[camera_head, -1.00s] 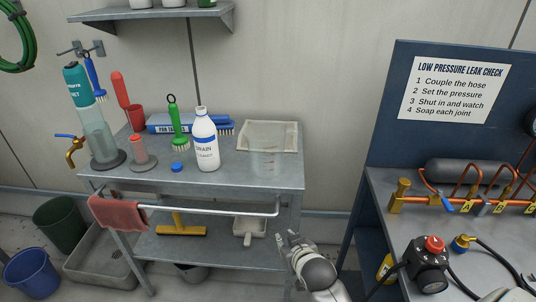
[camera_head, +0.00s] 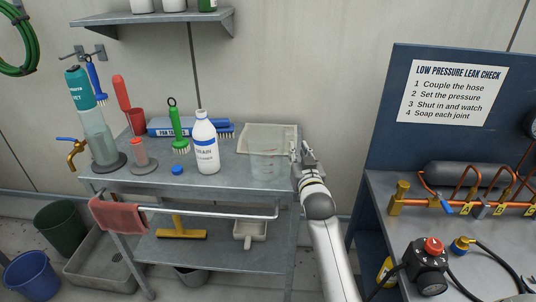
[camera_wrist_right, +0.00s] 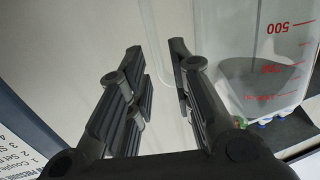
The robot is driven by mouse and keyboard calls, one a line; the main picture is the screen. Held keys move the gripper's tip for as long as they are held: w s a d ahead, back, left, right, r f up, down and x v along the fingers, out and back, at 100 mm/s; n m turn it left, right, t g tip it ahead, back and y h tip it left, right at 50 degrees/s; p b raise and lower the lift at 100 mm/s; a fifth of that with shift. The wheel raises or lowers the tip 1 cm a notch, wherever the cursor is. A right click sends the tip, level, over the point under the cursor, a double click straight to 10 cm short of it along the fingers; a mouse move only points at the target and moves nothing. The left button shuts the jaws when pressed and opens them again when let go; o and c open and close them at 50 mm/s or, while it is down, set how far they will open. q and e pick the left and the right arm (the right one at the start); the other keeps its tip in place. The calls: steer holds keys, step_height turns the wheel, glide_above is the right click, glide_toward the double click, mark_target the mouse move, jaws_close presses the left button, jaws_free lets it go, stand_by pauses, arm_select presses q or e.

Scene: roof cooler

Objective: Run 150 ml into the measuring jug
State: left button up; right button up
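The clear measuring jug (camera_head: 268,170) stands at the right end of the grey bench. In the right wrist view the jug (camera_wrist_right: 265,50) shows red marks, with 500 readable, and fills the upper right. My right gripper (camera_head: 304,153) is just right of the jug at the bench's right edge. A brass tap (camera_head: 76,152) with a blue lever is at the bench's left end, beside a clear dispenser with a teal top (camera_head: 95,125). My left gripper is not in view.
A white drain bottle (camera_head: 204,145) with its blue cap (camera_head: 177,170) off, a green brush (camera_head: 178,135) and a red-topped container (camera_head: 140,155) stand left of the jug. The blue leak-check bench (camera_head: 362,215) stands to the right.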

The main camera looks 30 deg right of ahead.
mark_target(296, 144)
steer(key=shift+w+d+r, duration=0.2)
steer(key=shift+w, duration=0.25)
steer(key=shift+p+x, duration=0.3)
steer(key=shift+x, duration=1.9)
steer(key=shift+f, duration=0.1)
steer(key=shift+c, duration=0.3)
